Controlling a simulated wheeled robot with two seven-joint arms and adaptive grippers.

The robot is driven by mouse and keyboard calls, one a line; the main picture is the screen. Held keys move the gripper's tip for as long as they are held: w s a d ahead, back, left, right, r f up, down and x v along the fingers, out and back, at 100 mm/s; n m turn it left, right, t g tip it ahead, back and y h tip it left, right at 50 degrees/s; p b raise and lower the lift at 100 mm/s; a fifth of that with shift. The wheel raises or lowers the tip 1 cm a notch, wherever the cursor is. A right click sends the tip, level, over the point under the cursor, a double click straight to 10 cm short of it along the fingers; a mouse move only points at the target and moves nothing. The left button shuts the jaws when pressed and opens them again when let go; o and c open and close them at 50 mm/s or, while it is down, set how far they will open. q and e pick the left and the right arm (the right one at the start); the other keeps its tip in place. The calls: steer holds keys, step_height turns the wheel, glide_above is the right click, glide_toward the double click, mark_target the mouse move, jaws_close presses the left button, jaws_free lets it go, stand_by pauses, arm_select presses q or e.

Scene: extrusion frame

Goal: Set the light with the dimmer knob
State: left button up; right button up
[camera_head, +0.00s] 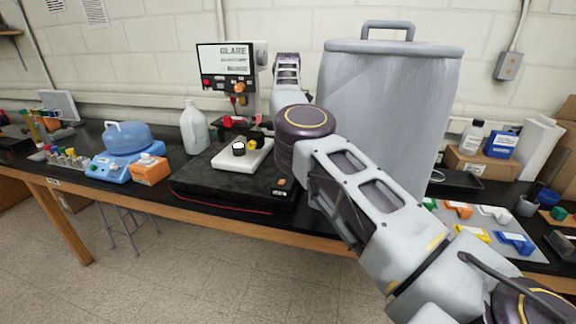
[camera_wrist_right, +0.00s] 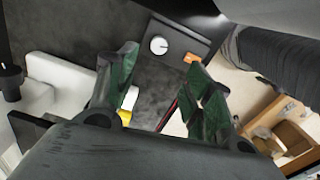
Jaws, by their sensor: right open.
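The dimmer knob (camera_wrist_right: 158,45), round and white with a dark mark, sits on a dark panel (camera_wrist_right: 178,38) beside an orange switch (camera_wrist_right: 190,57) in the right wrist view. My right gripper (camera_wrist_right: 160,62) is open and empty, its dark green fingers pointing towards the panel. The knob appears between and beyond the fingertips, with no visible contact. In the head view I see the black base (camera_head: 225,190) with a small orange part (camera_head: 281,182) at its front right; I cannot make out the knob there. My right arm hides its gripper. My left gripper is out of view.
A display reading GLARE (camera_head: 226,68) stands behind the base. A white block (camera_head: 243,156) with small parts lies on the base. A large grey bin (camera_head: 395,105) stands behind my right arm. A white jug (camera_head: 194,127) and blue container (camera_head: 128,138) are left.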

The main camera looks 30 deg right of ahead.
step_height(320, 180, down, 6)
steer(key=shift+w+f, duration=0.1)
steer(key=shift+f, duration=0.05)
step_height(320, 180, down, 6)
steer(key=shift+f, duration=0.75)
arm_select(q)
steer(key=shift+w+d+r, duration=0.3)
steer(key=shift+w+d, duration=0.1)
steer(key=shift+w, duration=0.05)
arm_select(e)
steer(key=shift+f, duration=0.1)
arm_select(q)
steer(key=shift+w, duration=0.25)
arm_select(e)
steer(key=shift+c, duration=0.4)
steer(key=c, duration=1)
